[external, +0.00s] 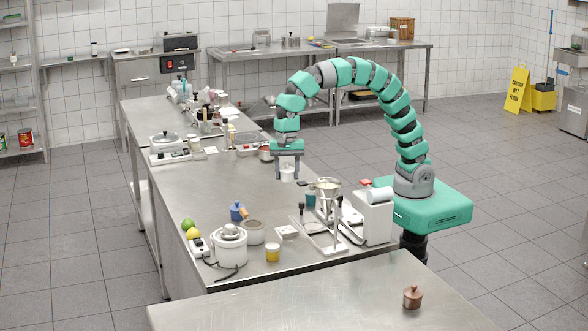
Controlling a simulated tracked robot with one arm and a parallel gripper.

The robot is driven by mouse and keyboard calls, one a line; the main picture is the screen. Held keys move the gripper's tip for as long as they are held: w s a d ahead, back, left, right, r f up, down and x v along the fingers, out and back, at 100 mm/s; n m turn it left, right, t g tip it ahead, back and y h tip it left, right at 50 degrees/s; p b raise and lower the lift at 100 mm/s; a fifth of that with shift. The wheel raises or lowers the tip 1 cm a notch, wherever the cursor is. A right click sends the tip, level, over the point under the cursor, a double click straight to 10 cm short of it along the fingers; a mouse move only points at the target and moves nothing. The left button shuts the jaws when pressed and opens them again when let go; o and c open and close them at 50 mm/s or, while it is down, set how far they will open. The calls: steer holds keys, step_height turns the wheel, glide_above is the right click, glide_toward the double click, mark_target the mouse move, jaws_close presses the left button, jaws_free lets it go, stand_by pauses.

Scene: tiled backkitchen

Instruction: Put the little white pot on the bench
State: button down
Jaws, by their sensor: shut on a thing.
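The little white pot (287,174) is between the fingers of my gripper (287,172). My gripper points straight down and is shut on it. The pot looks upright. It shows over the steel bench (205,188), near the bench's right side. I cannot tell from this view whether its base touches the bench top or hangs a little above it. The fingers cover parts of its sides.
A metal funnel stand (325,215) and a white machine (373,217) stand in front right. The bench's middle is clear.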

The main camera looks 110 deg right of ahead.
mark_target(287, 209)
steer(key=d+f+m, duration=0.1)
steer(key=s+d+f+m+b, duration=0.1)
steer(key=d+m, duration=0.1)
steer(key=shift+f+b, duration=0.5)
steer(key=shift+f, duration=4.45)
steer(key=c, duration=0.7)
jaws_free()
steer(key=shift+f, duration=0.15)
step_height(287, 209, up, 12)
steer(key=d+p, duration=0.1)
steer(key=shift+s, duration=0.45)
steer(key=shift+d, duration=0.1)
